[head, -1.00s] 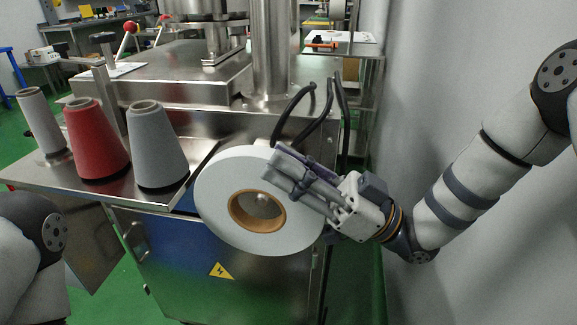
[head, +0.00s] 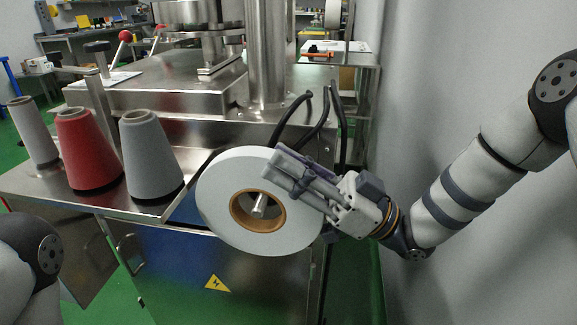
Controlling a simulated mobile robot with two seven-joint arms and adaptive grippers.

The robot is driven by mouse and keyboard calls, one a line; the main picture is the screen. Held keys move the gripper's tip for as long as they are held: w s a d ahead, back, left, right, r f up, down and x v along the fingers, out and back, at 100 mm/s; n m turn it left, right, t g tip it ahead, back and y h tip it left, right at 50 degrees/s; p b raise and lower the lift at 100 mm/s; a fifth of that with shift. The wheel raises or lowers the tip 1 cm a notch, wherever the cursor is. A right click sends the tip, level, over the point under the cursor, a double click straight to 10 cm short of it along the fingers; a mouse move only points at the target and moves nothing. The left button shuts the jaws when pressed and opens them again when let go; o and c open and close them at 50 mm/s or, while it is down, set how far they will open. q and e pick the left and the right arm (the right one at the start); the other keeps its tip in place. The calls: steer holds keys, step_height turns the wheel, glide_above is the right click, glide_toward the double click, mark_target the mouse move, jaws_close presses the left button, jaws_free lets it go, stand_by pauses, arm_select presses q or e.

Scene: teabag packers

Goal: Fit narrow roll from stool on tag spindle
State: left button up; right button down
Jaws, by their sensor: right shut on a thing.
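A white paper roll (head: 225,222) with a brown cardboard core faces me in front of the steel machine. My right gripper (head: 272,172) is shut on the roll's upper right part, with its fingers across the front face. A metal spindle (head: 260,206) shows through the open core, its end near the middle of the hole. I cannot tell how deep the spindle reaches into the core. My left gripper is out of view; only part of my left arm shows at the lower left. The stool is not in view.
A steel shelf (head: 110,204) at left carries a grey cone (head: 150,155), a red cone (head: 86,150) and another grey cone (head: 34,133). Black cables (head: 318,120) hang behind the roll. A wall (head: 440,90) stands close on the right.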

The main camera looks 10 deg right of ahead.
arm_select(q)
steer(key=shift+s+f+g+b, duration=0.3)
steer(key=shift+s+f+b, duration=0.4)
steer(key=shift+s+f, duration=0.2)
arm_select(e)
steer(key=shift+w+d, duration=0.25)
steer(key=shift+w, duration=0.55)
steer(key=shift+w+d, duration=0.25)
steer(key=shift+w, duration=0.5)
steer(key=shift+w+d, duration=0.25)
steer(key=shift+w, duration=0.55)
steer(key=c, duration=1.3)
jaws_free()
steer(key=v, duration=0.8)
steer(key=shift+a, duration=0.1)
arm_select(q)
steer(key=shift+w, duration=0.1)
arm_select(e)
steer(key=shift+r, duration=0.1)
